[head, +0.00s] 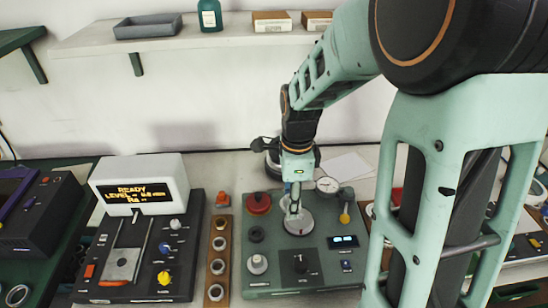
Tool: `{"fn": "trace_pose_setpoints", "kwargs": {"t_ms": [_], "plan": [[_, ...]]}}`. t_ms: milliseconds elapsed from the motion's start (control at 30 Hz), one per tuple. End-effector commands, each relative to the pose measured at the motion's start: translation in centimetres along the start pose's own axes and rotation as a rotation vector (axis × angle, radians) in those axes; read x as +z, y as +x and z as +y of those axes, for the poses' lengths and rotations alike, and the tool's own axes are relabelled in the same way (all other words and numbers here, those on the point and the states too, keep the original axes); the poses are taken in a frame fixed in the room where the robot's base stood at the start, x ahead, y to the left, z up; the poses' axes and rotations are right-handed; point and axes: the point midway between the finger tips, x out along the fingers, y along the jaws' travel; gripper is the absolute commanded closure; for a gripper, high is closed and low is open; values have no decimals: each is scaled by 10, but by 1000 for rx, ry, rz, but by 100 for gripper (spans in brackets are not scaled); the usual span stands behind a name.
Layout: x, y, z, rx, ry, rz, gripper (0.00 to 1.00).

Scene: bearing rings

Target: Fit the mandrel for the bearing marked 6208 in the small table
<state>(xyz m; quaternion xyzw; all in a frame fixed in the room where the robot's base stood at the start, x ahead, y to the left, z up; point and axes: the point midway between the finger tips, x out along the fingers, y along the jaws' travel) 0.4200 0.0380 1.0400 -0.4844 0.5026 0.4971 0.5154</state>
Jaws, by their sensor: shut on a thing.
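My gripper (296,182) points down over the green instrument box in the head view. It is shut on a small pale metal piece (295,203), partly hidden by the fingers; I cannot read any mark on it. Directly below is a round light-grey plate (298,224) on the box top. I cannot tell whether the held piece touches this plate. A wooden strip (217,288) left of the box holds several metal rings, one of them a ring (219,243) near its middle. Their markings are too small to read.
A black device with a lit display (138,192) stands left. A wall shelf (230,40) runs behind.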

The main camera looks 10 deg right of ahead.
Motion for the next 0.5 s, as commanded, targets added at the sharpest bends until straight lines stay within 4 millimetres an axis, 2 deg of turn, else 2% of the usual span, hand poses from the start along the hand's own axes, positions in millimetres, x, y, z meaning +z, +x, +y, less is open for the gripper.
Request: {"fn": "trace_pose_setpoints", "kwargs": {"t_ms": [33,200,400,500], "plan": [[-6,12,-11,2,1,2,100],[-25,33,-39,0,1,13,100],[-38,46,-56,-1,-1,24,100],[-40,49,-58,-1,-2,26,100]]}}
